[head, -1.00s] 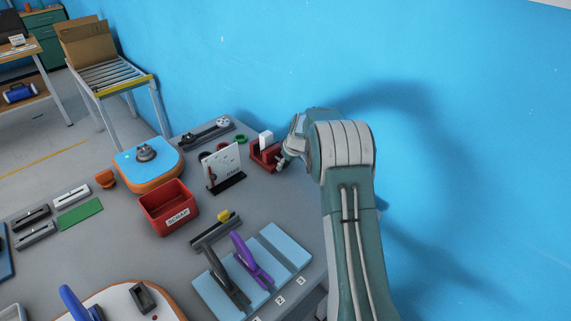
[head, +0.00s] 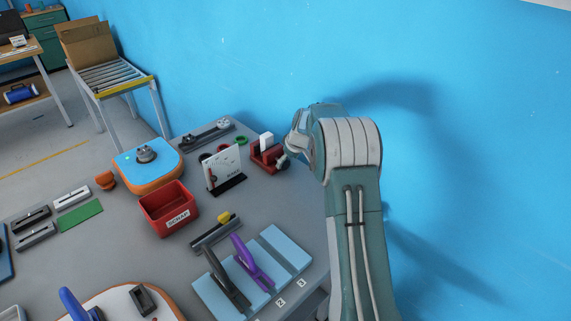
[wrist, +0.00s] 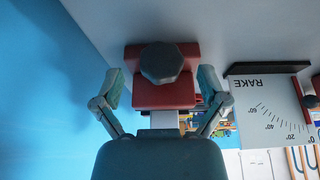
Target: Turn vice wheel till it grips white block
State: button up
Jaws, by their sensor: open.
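The red vice (head: 257,157) stands on the bench by the blue wall; it shows upside down in the wrist view (wrist: 163,95). Its dark grey faceted wheel (wrist: 161,62) faces the wrist camera, and it also shows in the head view (head: 283,162). The white block (head: 266,139) stands upright at the vice's jaws; part of it shows in the wrist view (wrist: 164,119). I cannot tell whether the jaws touch it. My gripper (wrist: 160,74) is open, with one finger on each side of the wheel and visible gaps to both.
A white board marked RAKE (wrist: 267,108) stands on the bench close beside the vice. A red scrap bin (head: 168,209) and a blue-orange station (head: 148,165) lie farther left. The blue wall (head: 470,120) is close on the right.

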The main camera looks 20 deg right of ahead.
jog(key=v, duration=0.9)
jog(key=shift+r, duration=0.3)
jog(key=shift+s+a, duration=0.1)
